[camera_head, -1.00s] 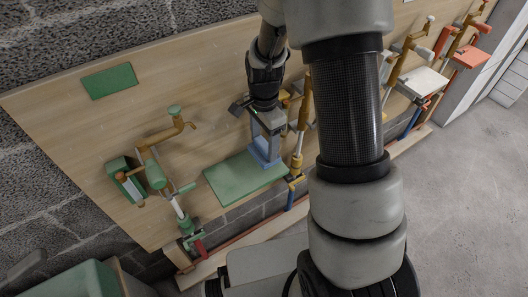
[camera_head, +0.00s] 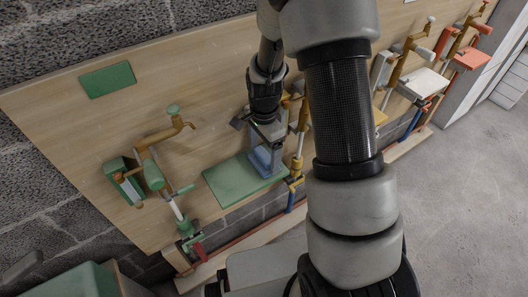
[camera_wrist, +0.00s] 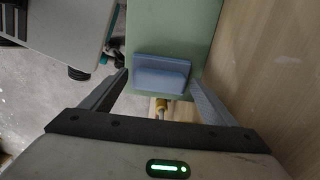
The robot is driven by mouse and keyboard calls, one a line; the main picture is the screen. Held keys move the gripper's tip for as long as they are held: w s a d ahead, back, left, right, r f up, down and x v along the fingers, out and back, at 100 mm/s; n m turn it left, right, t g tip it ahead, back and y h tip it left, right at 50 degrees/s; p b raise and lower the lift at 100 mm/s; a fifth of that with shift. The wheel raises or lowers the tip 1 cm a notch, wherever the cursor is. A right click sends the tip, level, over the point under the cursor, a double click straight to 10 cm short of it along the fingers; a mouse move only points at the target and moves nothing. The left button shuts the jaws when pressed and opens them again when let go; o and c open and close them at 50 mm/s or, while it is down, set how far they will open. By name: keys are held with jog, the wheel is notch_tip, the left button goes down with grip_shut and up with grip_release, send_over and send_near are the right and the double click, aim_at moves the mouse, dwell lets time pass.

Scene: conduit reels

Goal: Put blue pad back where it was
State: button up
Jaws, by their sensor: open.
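The blue pad (camera_head: 262,160) is at the right end of the green shelf (camera_head: 238,183) on the wooden board. In the wrist view the pad (camera_wrist: 160,77) shows as a blue block with a raised ridge, near the green shelf's end (camera_wrist: 172,22). My gripper (camera_head: 266,150) points down at it from above. In the wrist view its two fingers are spread wide, one on each side of the pad, with visible gaps. Whether the pad rests fully on the shelf is hard to tell.
A green-and-brown clamp-like fixture (camera_head: 155,175) is on the board to the left. A yellow-and-blue post (camera_head: 297,165) stands close right of the pad. A flat green rectangle (camera_head: 107,80) is on the board at upper left. Grey floor (camera_head: 470,200) is open at right.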

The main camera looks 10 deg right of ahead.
notch_tip(320, 180, up, 12)
jog(key=p, duration=0.3)
notch_tip(320, 180, up, 13)
jog(key=n+t, duration=0.2)
jog(key=n, duration=0.4)
send_over(264, 154)
jog(key=s, duration=0.6)
jog(key=s+r+n+t, duration=0.4)
jog(key=s+r+n, duration=0.35)
jog(key=s, duration=0.45)
notch_tip(264, 154, up, 17)
jog(key=p, duration=1.7)
jog(key=shift+s+n, duration=0.2)
jog(key=shift+n, duration=0.25)
